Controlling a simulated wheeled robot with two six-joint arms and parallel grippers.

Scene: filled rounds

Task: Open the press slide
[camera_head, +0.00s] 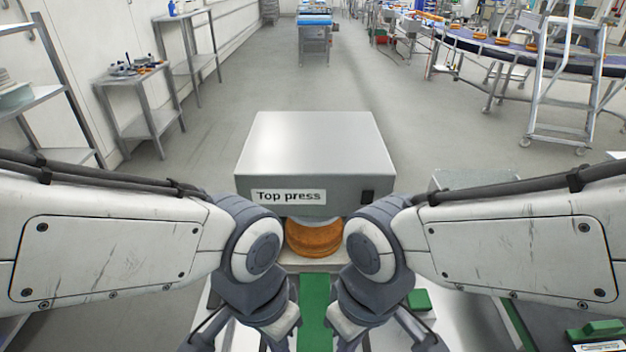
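The press is a grey metal box (312,150) with a "Top press" label (289,196) on its front. A brown round (312,238) sits under the box at the front, on a pale plate (300,262) that may be the slide. My arms partly cover this plate, and I see no clear handle. My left gripper (243,342) is at the bottom edge, left of a green strip (314,305), with its fingers apart. My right gripper (382,342) is right of the strip, also with fingers apart. Both are in front of the press and look empty; their tips are partly cut off.
A dark switch (367,196) is on the press front at the right. Green blocks (418,300) and (598,330) lie at the lower right. Shelves and small tables (142,100) stand at the left. A conveyor (520,45) and ladder (565,80) stand at the back right.

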